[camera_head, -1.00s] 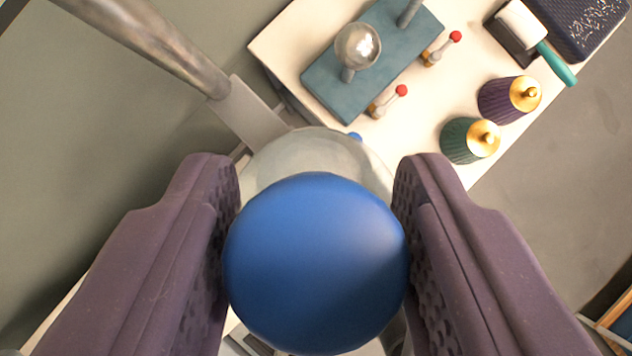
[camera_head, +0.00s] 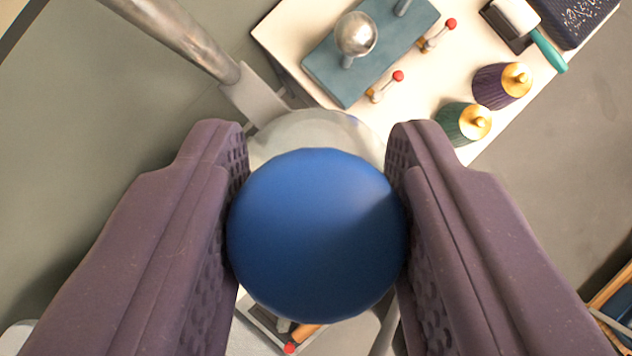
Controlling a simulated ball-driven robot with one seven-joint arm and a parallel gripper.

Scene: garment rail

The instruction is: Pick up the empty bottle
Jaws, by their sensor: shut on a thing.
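A large blue rounded top (camera_head: 317,235), which looks like the cap of a bottle seen from above, fills the middle of the view. My gripper (camera_head: 317,205) is shut on it, with one dark purple finger pressed to each side. A pale grey, rounded form (camera_head: 318,130) shows behind and below the blue top; it may be the bottle's body. Most of it is hidden by the blue top and the fingers. I cannot tell from this view what the bottle rests on or whether it is empty.
A metal pole (camera_head: 185,35) with a grey bracket (camera_head: 255,100) runs close at the upper left. A cream table (camera_head: 425,100) holds a teal block with a silver ball (camera_head: 356,34), purple (camera_head: 497,88) and green (camera_head: 455,122) gold-topped bottles, and a teal-handled brush (camera_head: 548,50).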

